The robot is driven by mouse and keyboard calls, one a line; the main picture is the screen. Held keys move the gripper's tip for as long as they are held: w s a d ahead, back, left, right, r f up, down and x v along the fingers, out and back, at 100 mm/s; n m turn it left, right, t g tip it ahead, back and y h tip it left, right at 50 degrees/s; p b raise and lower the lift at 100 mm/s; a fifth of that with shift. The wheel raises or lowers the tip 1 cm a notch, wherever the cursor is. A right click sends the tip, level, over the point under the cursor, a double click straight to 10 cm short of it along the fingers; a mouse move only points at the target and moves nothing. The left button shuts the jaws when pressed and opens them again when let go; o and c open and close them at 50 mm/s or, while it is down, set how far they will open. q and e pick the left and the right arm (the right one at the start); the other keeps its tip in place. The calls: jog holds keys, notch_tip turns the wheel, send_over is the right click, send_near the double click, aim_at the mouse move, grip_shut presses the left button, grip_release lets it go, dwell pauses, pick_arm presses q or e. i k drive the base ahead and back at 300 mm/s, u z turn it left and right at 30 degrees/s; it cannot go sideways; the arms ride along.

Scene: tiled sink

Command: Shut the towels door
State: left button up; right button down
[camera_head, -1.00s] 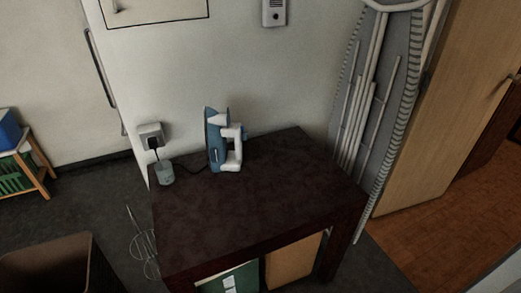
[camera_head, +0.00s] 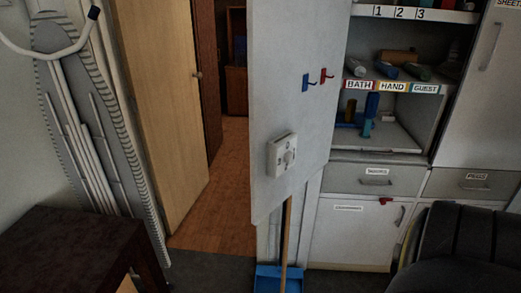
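A white door panel (camera_head: 290,70) stands swung out from a white cabinet in the middle of the view. Its lower edge hangs above the floor. A blue hook (camera_head: 306,83), a red hook (camera_head: 326,76) and a small white box with a round knob (camera_head: 282,155) are on it. No towels label shows on the panel, but the open shelves to its right have a label strip (camera_head: 392,87) reading BATH, HAND, GUEST. Rolled items (camera_head: 387,70) lie above that strip. Neither of my grippers is in view.
A blue dustpan (camera_head: 279,279) with a wooden handle stands below the panel. Drawers (camera_head: 375,180) and a lower cupboard (camera_head: 350,233) sit under the shelves. A dark chair (camera_head: 460,250) is at the lower right, a dark table (camera_head: 70,250) at the lower left. A wooden door (camera_head: 160,100) stands left.

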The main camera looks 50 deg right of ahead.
aim_at(296, 49)
jog(key=k, duration=0.9)
jog(key=z, duration=0.85)
jog(key=i, duration=0.75)
jog(key=z, duration=0.25)
